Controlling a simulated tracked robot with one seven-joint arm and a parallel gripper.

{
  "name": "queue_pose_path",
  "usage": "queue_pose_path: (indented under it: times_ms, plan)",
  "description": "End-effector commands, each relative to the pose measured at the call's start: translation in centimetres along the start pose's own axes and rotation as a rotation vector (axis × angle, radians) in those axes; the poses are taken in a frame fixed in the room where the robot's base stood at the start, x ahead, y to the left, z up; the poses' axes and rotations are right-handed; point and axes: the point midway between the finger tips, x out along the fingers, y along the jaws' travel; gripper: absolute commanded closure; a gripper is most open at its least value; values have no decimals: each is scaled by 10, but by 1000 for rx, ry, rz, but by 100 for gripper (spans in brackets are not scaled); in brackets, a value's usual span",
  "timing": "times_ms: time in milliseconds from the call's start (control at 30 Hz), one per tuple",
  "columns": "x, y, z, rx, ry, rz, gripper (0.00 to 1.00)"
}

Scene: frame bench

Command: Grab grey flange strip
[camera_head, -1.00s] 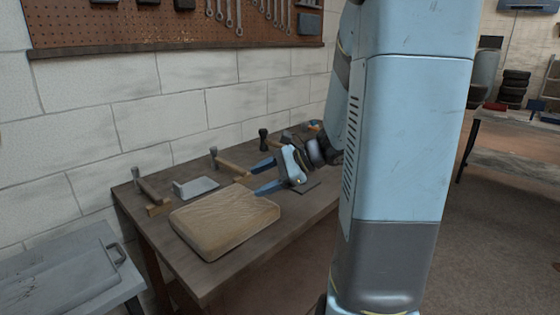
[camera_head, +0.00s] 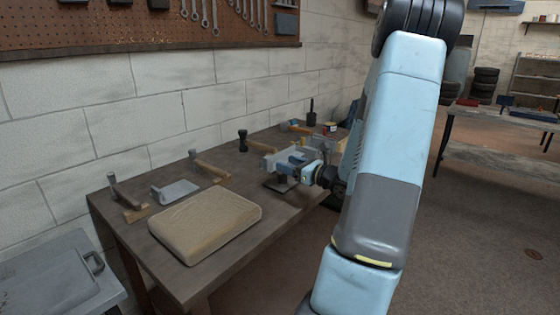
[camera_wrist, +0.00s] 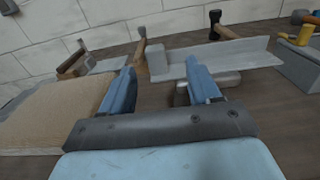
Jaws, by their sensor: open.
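The grey flange strip (camera_wrist: 235,57) is a long angled piece ahead of my gripper in the wrist view. It lies crosswise, its left end between the finger lines and its right part beyond the right finger. It also shows in the head view (camera_head: 270,162), partly hidden by my gripper. It seems raised on a small support (camera_wrist: 181,95), partly hidden by the right finger. My gripper (camera_wrist: 160,80) is open, with nothing held between its blue fingers. In the head view my gripper (camera_head: 284,164) is close to the strip; whether they touch cannot be told.
A tan padded block (camera_head: 205,225) lies on the bench at the near left, beside the left finger. A light grey bracket (camera_head: 180,191) and wooden-handled hammers (camera_head: 210,170) lie along the wall. A grey box (camera_wrist: 300,70) stands at right in the wrist view.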

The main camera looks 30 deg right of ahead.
Motion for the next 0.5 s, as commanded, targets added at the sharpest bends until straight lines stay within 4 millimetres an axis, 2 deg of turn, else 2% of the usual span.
queue_pose_path:
  times_ms: [200,500]
  plan:
    - [35,1,0,-1,0,3,38]
    - [52,1,0,-1,1,1,38]
